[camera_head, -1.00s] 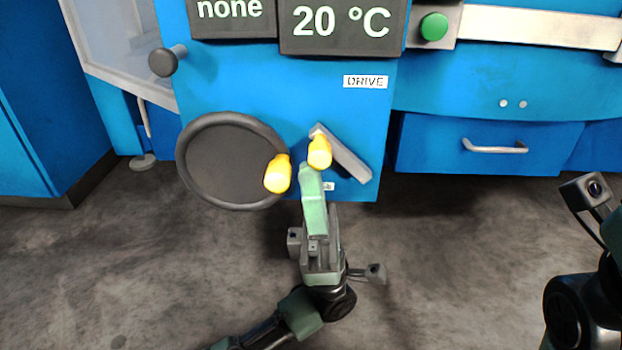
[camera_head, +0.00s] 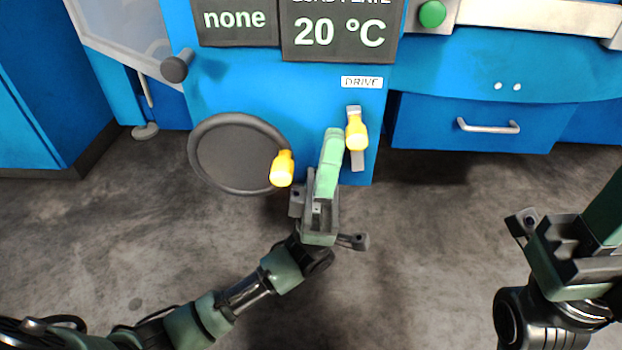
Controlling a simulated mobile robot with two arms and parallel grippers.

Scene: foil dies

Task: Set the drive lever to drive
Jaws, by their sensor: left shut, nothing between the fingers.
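The drive lever (camera_head: 358,161) is a grey bar on the blue machine front, now standing upright. Its yellow knob (camera_head: 356,132) is near the upper end, below the white DRIVE label (camera_head: 362,82). My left gripper (camera_head: 333,134) is shut and empty, its green fingers pointing up just left of the knob. I cannot tell whether they touch it. My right gripper (camera_head: 606,215) is at the right edge, away from the lever, with its fingers partly cut off by the frame.
A grey handwheel (camera_head: 235,155) with a yellow handle (camera_head: 282,168) is left of the lever. A dark knob (camera_head: 177,66) is higher up. Display panels (camera_head: 338,35) are above, and a drawer handle (camera_head: 489,126) is at right. The floor in front is clear.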

